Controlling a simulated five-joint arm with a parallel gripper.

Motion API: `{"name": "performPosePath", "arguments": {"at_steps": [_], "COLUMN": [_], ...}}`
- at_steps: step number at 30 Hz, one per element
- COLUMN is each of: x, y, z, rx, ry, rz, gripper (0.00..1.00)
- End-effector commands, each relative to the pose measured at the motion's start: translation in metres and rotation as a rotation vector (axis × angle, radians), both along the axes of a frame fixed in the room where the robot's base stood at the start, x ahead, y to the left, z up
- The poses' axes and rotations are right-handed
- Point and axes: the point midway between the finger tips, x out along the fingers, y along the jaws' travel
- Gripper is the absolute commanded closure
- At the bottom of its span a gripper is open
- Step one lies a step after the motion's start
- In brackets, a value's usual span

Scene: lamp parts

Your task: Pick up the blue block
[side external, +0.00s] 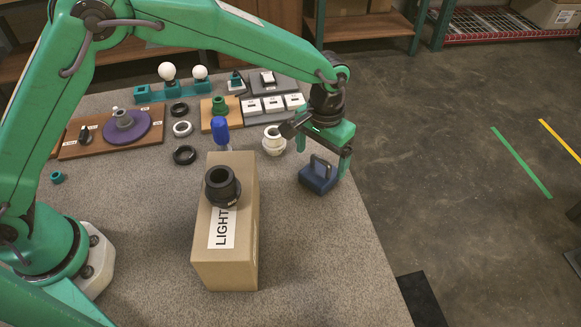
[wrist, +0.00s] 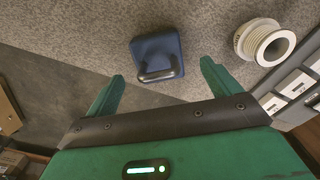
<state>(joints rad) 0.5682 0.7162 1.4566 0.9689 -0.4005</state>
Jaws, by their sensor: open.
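The blue block (side external: 317,178) is a dark blue block with a metal handle on top, sitting on the grey table near its right edge. My gripper (side external: 343,165) is just above and beside it in the side view, pointing down. In the wrist view the blue block (wrist: 157,54) lies ahead of and between the two green fingers of my gripper (wrist: 160,75), with its handle towards me. The fingers are apart, with nothing between them. I cannot tell from these views whether a finger touches the block.
A white threaded socket (side external: 273,142) stands left of the block. A cardboard box (side external: 248,250) with a black socket (side external: 222,187) on top stands in the table's middle. Bulbs, rings and switches (side external: 272,104) crowd the back. The table's front right is clear.

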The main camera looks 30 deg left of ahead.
Motion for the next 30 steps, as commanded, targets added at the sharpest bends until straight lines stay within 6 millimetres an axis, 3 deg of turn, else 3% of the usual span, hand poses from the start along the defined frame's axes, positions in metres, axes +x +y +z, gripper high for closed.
{"name": "performPosePath", "arguments": {"at_steps": [8, 21, 30], "x": [-0.001, -0.001, -0.001], "y": [0.0, -0.002, -0.002], "z": [-0.007, -0.05, -0.052], "rx": [0.001, 0.0, 0.0], "ry": [0.002, 0.0, 0.0], "rz": [0.0, 0.0, 0.0], "gripper": [0.11, 0.11, 0.11]}}
